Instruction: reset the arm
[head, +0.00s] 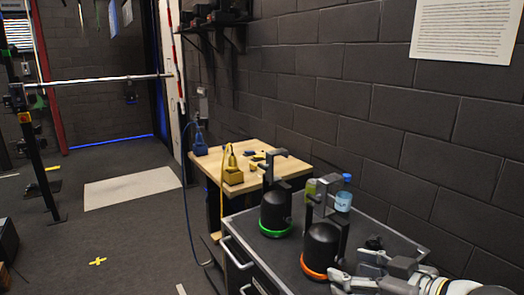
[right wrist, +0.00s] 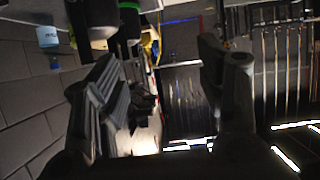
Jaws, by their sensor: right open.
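My right gripper (head: 350,268) is at the lower right of the head view, by the near right part of the dark cabinet top (head: 395,240). Its fingers are spread and nothing is between them; in the right wrist view the open gripper (right wrist: 162,80) shows with a clear gap. A black domed device with an orange base ring (head: 321,255) stands just left of it, apart as far as I can tell. A similar device with a green base ring (head: 276,213) stands farther back. My left gripper is not in view.
A blue-capped bottle (head: 343,201) and a green item (head: 310,188) stand behind the devices by the brick wall (head: 350,100). A wooden table (head: 205,170) with yellow and blue tools is beyond. The floor (head: 130,240) at left is mostly clear.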

